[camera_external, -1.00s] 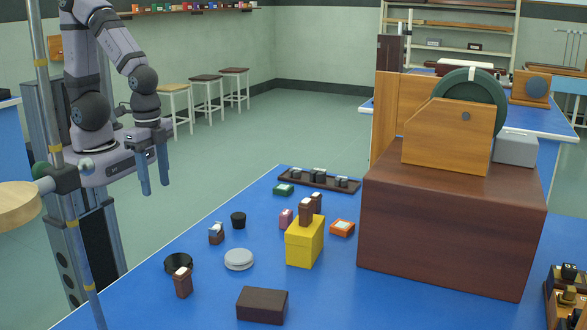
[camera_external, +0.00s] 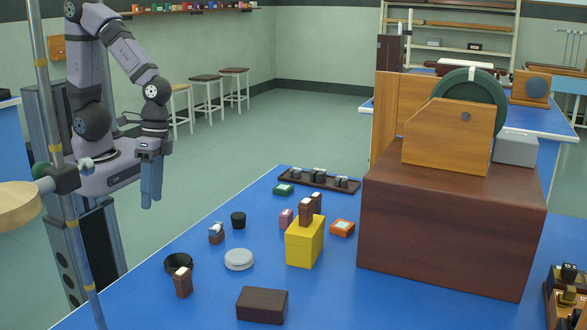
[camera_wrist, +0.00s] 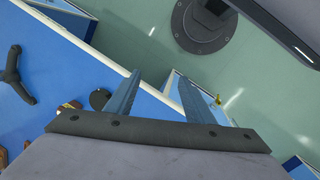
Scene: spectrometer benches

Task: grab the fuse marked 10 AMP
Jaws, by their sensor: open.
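No marking can be read at this size, so I cannot tell which block is the 10 AMP fuse. Small labelled blocks stand on the blue bench: a brown one (camera_external: 183,283) at front left, a brown and blue one (camera_external: 216,234), a pink one (camera_external: 286,219), an orange one (camera_external: 342,228) and a green one (camera_external: 283,190). Two brown blocks, one of them this nearer one (camera_external: 305,212), show at the yellow box (camera_external: 304,246). My gripper (camera_external: 151,204) hangs open and empty, left of the bench. In the wrist view its fingers (camera_wrist: 158,74) are apart with nothing between them.
A large brown cabinet (camera_external: 445,235) bearing a wooden instrument fills the right. A black dish (camera_external: 178,263), black cup (camera_external: 238,220), pale disc (camera_external: 239,259) and dark box (camera_external: 262,305) lie among the blocks. A dark rack (camera_external: 318,179) lies behind. A metal pole (camera_external: 76,245) stands front left.

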